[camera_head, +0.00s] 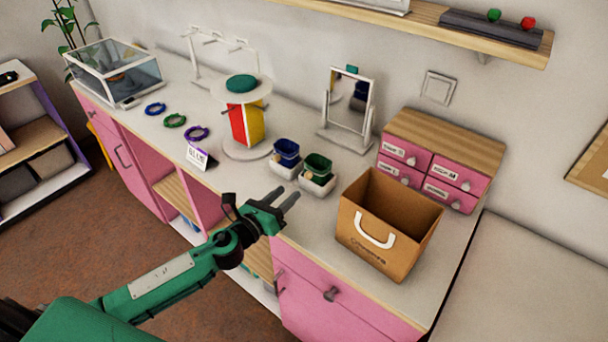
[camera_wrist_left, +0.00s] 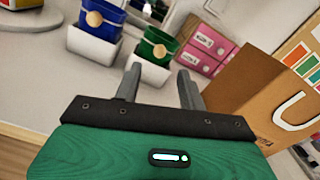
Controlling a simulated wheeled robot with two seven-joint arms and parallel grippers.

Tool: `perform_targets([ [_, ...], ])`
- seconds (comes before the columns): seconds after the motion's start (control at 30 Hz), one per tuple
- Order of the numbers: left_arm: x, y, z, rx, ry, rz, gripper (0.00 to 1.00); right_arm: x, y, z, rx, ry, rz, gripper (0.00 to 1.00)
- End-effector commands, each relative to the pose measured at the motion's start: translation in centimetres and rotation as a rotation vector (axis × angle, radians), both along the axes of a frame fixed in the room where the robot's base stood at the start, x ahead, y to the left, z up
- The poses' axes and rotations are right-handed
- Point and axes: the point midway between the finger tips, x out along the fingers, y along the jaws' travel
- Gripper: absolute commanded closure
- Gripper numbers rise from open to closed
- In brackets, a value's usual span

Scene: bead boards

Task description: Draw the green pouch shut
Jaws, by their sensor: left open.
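The green pouch (camera_head: 317,166) sits in a white holder on the counter, its mouth facing up and looking open. A round tan bead shows on its front in the left wrist view (camera_wrist_left: 157,45). The blue pouch (camera_head: 287,151) stands in its own white holder just to the left and also carries a tan bead. My left gripper (camera_head: 283,201) is open and empty, over the counter's front edge, short of the green pouch and apart from it. In the left wrist view the fingers (camera_wrist_left: 160,85) point toward the green pouch. My right gripper is not in view.
A brown paper bag (camera_head: 365,242) stands close to the right of the gripper. Behind are a mirror (camera_head: 325,133) and a pink drawer box (camera_head: 440,135). A stand with red and yellow panels (camera_head: 252,150) and a small sign (camera_head: 197,157) are to the left.

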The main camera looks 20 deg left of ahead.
Motion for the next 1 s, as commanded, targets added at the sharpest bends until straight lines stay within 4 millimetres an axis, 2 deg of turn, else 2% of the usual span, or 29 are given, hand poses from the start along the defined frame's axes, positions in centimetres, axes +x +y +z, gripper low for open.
perform_targets([
  [0.2,3.8,-1.4,0.3,-0.001,-0.001,0.002,0.59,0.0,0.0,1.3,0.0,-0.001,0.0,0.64],
  [0.4,6.6,-2.4,0.1,-0.002,0.0,0.001,0.59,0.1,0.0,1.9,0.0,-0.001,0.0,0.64],
  [0.6,7.8,-2.9,0.0,-0.001,0.001,0.001,0.59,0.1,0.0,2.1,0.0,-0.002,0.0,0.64],
  [0.87,7.9,-2.9,0.0,-0.001,0.0,0.0,0.59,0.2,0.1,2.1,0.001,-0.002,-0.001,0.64],
  [0.9,7.9,-2.9,0.0,-0.001,0.0,0.0,0.61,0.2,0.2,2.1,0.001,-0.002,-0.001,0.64],
  [1.0,7.9,-2.9,0.0,-0.001,0.001,0.001,0.81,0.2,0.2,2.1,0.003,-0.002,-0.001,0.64],
])
